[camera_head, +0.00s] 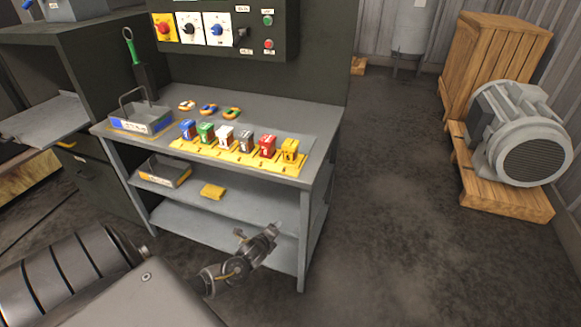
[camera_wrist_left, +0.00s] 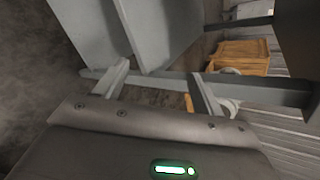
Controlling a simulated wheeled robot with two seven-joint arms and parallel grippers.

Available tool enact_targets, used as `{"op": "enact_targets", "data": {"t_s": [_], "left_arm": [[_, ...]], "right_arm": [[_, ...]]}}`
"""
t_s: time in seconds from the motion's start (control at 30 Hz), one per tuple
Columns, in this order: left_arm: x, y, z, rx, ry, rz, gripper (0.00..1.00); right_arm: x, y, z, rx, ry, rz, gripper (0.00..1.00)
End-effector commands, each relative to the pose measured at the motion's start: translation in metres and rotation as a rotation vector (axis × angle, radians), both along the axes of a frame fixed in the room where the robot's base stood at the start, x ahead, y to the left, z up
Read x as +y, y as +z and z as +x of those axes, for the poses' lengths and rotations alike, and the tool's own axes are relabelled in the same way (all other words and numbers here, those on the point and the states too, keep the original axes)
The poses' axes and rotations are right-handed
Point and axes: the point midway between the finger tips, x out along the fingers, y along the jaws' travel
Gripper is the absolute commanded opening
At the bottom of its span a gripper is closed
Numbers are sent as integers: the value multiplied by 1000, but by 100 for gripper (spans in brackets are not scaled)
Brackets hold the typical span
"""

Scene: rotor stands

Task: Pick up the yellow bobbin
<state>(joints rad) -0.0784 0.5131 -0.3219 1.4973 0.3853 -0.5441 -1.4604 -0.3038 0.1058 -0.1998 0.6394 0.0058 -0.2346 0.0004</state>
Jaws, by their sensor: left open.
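The yellow bobbin (camera_head: 290,150) stands at the right end of a row of coloured bobbins on a yellow rack (camera_head: 237,158), on the grey bench top. It is next to the red bobbin (camera_head: 267,145). My left gripper (camera_head: 272,233) is in front of the bench, below the top and near the right front leg, well below and apart from the yellow bobbin. In the left wrist view its two fingers (camera_wrist_left: 161,86) are spread with nothing visible between them. The yellow bobbin cannot be made out in that view. My right gripper does not show.
The bench (camera_head: 300,100) has lower shelves holding a grey bin (camera_head: 163,172) and a yellow piece (camera_head: 212,191). A wire-handled tray (camera_head: 142,118) and several small rings (camera_head: 208,108) lie on its top. A control panel hangs behind. A motor (camera_head: 520,135) stands right; floor between is clear.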

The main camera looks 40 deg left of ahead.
Motion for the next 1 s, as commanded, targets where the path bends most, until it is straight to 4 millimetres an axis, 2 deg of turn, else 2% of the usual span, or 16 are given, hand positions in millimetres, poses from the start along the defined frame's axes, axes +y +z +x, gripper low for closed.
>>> {"op": "enact_targets", "data": {"t_s": [0.03,0.1,0.2,0.27,0.3,0.4,0.5,0.6,0.8,1.0], "left_arm": [[2,40,26,-46,-90,144,69],[0,96,46,-81,-186,332,69],[-6,155,56,-108,-275,533,69],[-10,184,58,-121,-314,633,69],[-6,200,62,-122,-327,708,69],[4,228,70,-124,-350,875,69],[12,249,75,-120,-358,1003,69],[20,260,80,-111,-358,1088,69],[24,264,84,-109,-356,1121,69],[34,265,112,-110,-354,1119,69]], "right_arm": [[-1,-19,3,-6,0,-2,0],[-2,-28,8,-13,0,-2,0],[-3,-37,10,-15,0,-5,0],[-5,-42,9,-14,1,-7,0],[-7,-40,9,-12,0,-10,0],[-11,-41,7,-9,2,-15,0],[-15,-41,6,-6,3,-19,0],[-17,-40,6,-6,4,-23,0],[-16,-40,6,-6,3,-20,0],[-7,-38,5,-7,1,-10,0]]}}
